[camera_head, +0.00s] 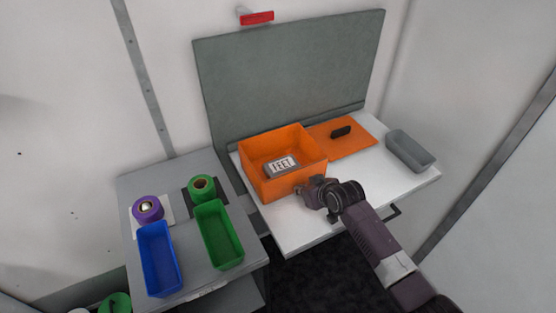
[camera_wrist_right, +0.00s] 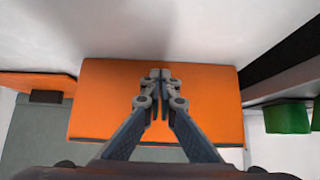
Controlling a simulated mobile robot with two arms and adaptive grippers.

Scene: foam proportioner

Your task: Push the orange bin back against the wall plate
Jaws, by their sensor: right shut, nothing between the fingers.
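The orange bin (camera_head: 276,187) stands upright on the white table, with a grey block marked "FEET" (camera_head: 281,166) inside it. The grey-green wall plate (camera_head: 285,80) rises behind it; whether the bin's back touches the plate is hard to tell. My right gripper (camera_head: 308,190) is at the bin's front wall, near its right corner. In the right wrist view, my shut, empty fingers (camera_wrist_right: 160,75) point at the bin's orange wall (camera_wrist_right: 210,100) and overlap it; contact cannot be made out. My left gripper is not in view.
An orange mat (camera_head: 362,145) with a black object (camera_head: 341,132) lies right of the bin. A grey tray (camera_head: 410,151) sits at the table's right. Blue (camera_head: 160,260) and green (camera_head: 219,236) bins, with purple (camera_head: 147,209) and green (camera_head: 201,187) rolls, occupy the left cabinet.

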